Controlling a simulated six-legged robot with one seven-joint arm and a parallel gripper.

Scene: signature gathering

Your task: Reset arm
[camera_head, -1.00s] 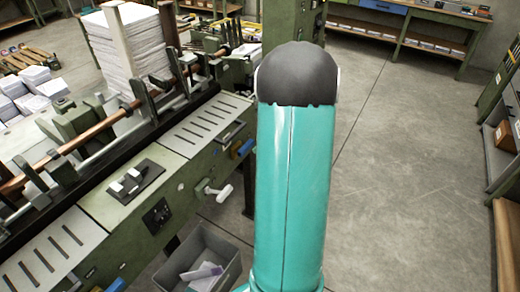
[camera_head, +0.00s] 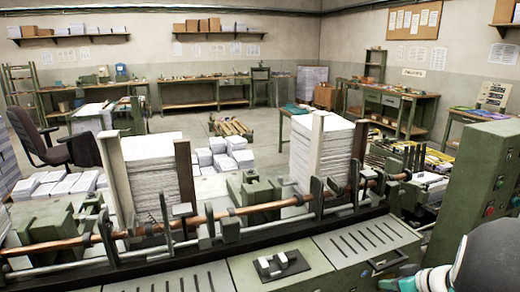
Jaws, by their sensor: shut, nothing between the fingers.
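Part of my arm shows in the head view at the bottom right corner, as a dark rounded joint cover (camera_head: 492,258) with a little teal beside it. The rest of the arm is cut off by the frame edge. My gripper is not in view. The arm part appears in front of the green machine, near its control cabinet (camera_head: 480,185). I cannot tell whether they touch.
A long green machine with a copper-coloured bar (camera_head: 210,215) crosses the foreground. It holds two tall paper stacks (camera_head: 160,185) (camera_head: 325,150). White paper bundles (camera_head: 220,150) lie behind it. Workbenches (camera_head: 210,92) line the walls. Open floor shows beyond the machine.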

